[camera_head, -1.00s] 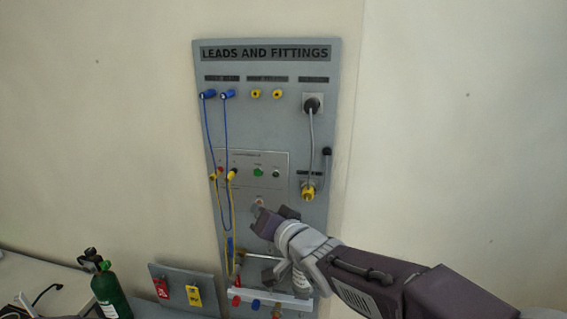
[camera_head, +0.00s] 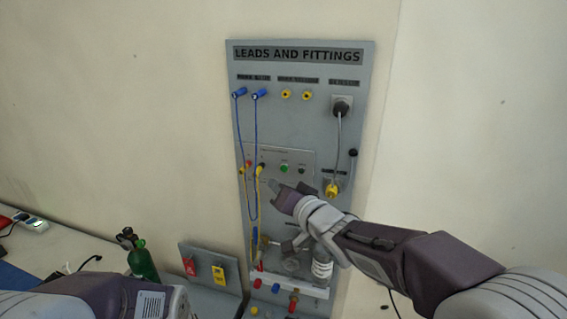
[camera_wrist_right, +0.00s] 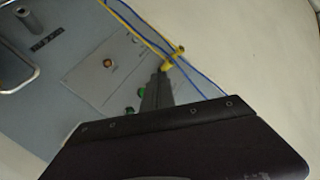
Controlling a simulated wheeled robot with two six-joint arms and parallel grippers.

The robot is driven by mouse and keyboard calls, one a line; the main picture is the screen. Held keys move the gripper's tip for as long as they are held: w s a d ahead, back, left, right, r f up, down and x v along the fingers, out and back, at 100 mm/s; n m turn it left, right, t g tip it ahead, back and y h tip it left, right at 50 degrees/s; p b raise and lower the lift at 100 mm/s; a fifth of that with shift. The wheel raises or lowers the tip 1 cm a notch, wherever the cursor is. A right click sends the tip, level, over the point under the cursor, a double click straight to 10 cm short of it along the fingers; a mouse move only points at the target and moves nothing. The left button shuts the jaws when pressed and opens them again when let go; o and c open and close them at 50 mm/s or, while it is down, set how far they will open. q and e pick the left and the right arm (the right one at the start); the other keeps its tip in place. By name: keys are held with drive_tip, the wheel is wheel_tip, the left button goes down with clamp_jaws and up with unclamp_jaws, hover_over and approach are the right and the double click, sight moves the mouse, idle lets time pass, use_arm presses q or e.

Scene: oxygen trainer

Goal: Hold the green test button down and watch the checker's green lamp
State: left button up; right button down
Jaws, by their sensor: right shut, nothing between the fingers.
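The checker panel (camera_head: 270,156) is a grey plate on the upright board. It carries a bright green round part (camera_head: 284,168) and a darker round part (camera_head: 303,170) to its right. Two green parts also show in the right wrist view, a brighter one (camera_wrist_right: 141,91) beside the finger and a darker one (camera_wrist_right: 129,111); I cannot tell which is button or lamp, or whether one is lit. My right gripper (camera_head: 274,187) is shut and empty, its tip just below and left of the bright green part. Contact cannot be seen. My left gripper is out of view.
Blue and yellow leads (camera_head: 256,215) hang close to the left of my right gripper. A shelf with coloured fittings (camera_head: 290,286) is below. A green cylinder (camera_head: 142,262) stands lower left.

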sight(284, 169)
drive_tip(key=w, duration=0.1)
drive_tip(key=w+d+p, duration=0.1)
drive_tip(key=w, duration=0.1)
drive_tip(key=w+p, duration=0.1)
drive_tip(key=shift+w+d, duration=0.15)
drive_tip(key=shift+d, duration=0.1)
drive_tip(key=shift+w, duration=0.1)
idle(1.8)
drive_tip(key=shift+w+d+p, duration=0.1)
drive_tip(key=shift+w+p, duration=0.25)
drive_tip(key=shift+w+d+p, duration=0.15)
drive_tip(key=shift+w+p, duration=0.15)
drive_tip(key=shift+w, duration=0.05)
idle(0.5)
idle(0.9)
drive_tip(key=shift+s+a+f+b, duration=0.1)
drive_tip(key=shift+s+a+b, duration=0.1)
drive_tip(key=shift+s+b, duration=0.25)
drive_tip(key=shift+s, duration=0.3)
